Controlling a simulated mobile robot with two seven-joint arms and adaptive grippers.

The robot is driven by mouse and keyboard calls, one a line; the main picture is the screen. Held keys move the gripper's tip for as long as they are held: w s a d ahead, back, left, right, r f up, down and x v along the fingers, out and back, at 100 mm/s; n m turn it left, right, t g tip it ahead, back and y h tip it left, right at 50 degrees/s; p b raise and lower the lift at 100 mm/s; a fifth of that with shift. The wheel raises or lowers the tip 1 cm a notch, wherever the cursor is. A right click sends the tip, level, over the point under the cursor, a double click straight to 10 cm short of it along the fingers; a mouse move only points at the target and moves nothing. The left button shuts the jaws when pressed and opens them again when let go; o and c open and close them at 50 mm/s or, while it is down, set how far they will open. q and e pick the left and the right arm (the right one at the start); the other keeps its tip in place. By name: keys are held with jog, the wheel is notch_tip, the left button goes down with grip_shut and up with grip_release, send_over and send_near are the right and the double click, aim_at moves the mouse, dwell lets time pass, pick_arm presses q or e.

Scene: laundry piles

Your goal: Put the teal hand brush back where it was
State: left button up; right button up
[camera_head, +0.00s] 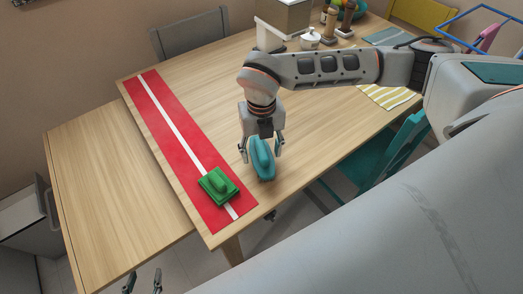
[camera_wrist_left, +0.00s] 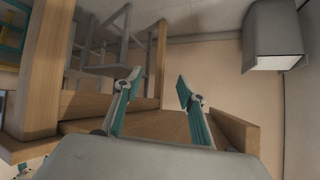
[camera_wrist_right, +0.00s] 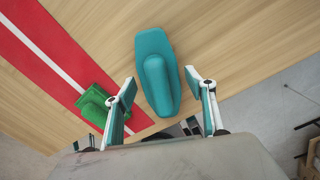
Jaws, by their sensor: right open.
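The teal hand brush (camera_head: 262,162) lies on the wooden table, right of the red runner, near the front edge. It also shows in the right wrist view (camera_wrist_right: 157,72), handle side up. My right gripper (camera_head: 262,150) is directly above the brush, open, with one finger on each side of it. Whether the fingers touch it I cannot tell. My left gripper (camera_head: 143,280) is low at the bottom left, away from the brush; in the left wrist view (camera_wrist_left: 160,82) its fingers are apart and empty.
A green brush-like object (camera_head: 218,186) sits on the red runner (camera_head: 165,115) with a white stripe. A grey chair (camera_head: 188,35) stands behind the table and a teal chair (camera_head: 385,160) at its right. Jars and a striped cloth (camera_head: 388,96) lie towards the back right.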

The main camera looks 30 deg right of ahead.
aim_at(261, 148)
notch_tip(261, 148, up, 11)
jog(key=shift+r, duration=0.55)
dwell(0.4)
